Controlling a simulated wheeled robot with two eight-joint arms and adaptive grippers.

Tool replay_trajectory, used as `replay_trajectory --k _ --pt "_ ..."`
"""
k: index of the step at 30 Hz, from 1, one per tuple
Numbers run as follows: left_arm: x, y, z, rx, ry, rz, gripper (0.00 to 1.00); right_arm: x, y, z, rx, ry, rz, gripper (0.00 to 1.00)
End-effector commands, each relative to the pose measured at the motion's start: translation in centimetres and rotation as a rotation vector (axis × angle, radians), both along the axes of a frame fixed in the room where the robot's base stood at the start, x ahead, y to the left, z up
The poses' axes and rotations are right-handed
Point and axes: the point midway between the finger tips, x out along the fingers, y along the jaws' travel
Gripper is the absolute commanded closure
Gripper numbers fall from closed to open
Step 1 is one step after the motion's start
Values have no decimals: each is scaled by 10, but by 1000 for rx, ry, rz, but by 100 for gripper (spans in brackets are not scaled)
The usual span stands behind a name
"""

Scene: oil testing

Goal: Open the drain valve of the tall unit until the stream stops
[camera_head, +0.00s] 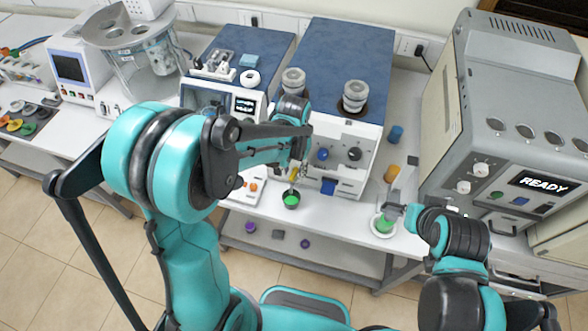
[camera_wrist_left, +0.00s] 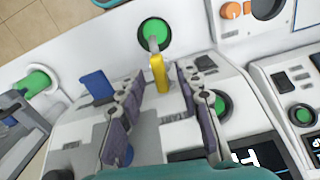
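A large grey machine reading READY (camera_head: 500,110) stands at right. A smaller blue-topped unit (camera_head: 240,65) adjoins at left. An orange cap (camera_head: 391,174) and a blue cap (camera_head: 396,134) lie right of the tall unit. Small items sit on the lower shelf (camera_head: 270,240).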

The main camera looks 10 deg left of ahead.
Motion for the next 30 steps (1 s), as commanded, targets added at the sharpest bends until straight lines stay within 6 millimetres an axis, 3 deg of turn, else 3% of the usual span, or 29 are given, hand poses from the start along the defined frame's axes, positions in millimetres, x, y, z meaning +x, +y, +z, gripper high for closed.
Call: replay_trajectory --k 6,10,30 --pt "0 0 0 0 0 0 66 0 0 0 0 0 0 100" --pt "0 0 0 0 0 0 100 0 0 0 0 0 0 100" --pt "0 0 0 0 0 134 100 0 0 -5 0 0 0 100"
